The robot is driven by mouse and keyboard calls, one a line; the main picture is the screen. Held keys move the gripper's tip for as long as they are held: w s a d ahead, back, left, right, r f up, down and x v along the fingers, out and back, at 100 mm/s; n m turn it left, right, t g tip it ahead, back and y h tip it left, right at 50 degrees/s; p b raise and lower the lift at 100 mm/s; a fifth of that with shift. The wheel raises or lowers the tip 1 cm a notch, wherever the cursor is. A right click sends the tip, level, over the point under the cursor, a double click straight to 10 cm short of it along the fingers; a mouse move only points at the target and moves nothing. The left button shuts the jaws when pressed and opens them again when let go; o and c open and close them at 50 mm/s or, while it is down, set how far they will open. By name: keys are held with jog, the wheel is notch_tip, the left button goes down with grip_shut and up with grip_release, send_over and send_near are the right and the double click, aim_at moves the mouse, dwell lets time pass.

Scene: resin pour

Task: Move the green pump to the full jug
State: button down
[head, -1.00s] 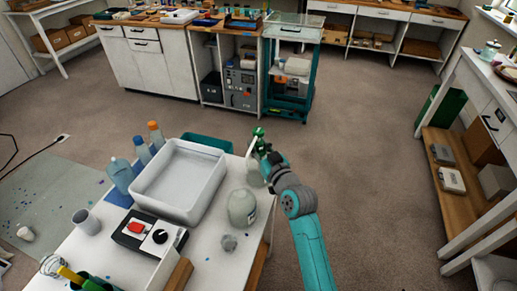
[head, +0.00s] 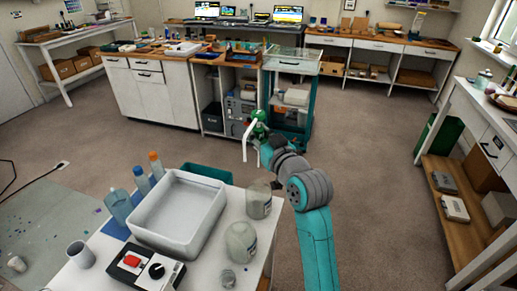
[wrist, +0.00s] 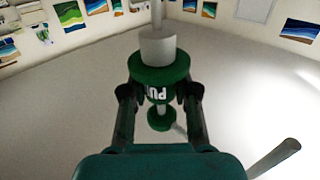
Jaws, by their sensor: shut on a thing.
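The green pump (head: 259,127) is in my gripper (head: 254,143), raised above the white table. Its white tube (head: 245,145) shows at its left in the head view. In the wrist view the green collar of the pump (wrist: 160,78), with white lettering, sits between the two fingers of my gripper (wrist: 160,98). Two jugs stand at the table's right side. The farther jug (head: 258,203) is below the pump and apart from it. The nearer jug (head: 240,240) looks pale and cloudy. I cannot tell for sure which jug is full.
A white tray (head: 147,233) fills the table's middle, with bottles (head: 118,205) at its left. A black device with a red part (head: 130,262), a grey cup (head: 80,254) and a small grey container (head: 227,278) are in front. Open floor lies beyond the table.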

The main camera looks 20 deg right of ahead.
jog(key=shift+r, duration=6.6)
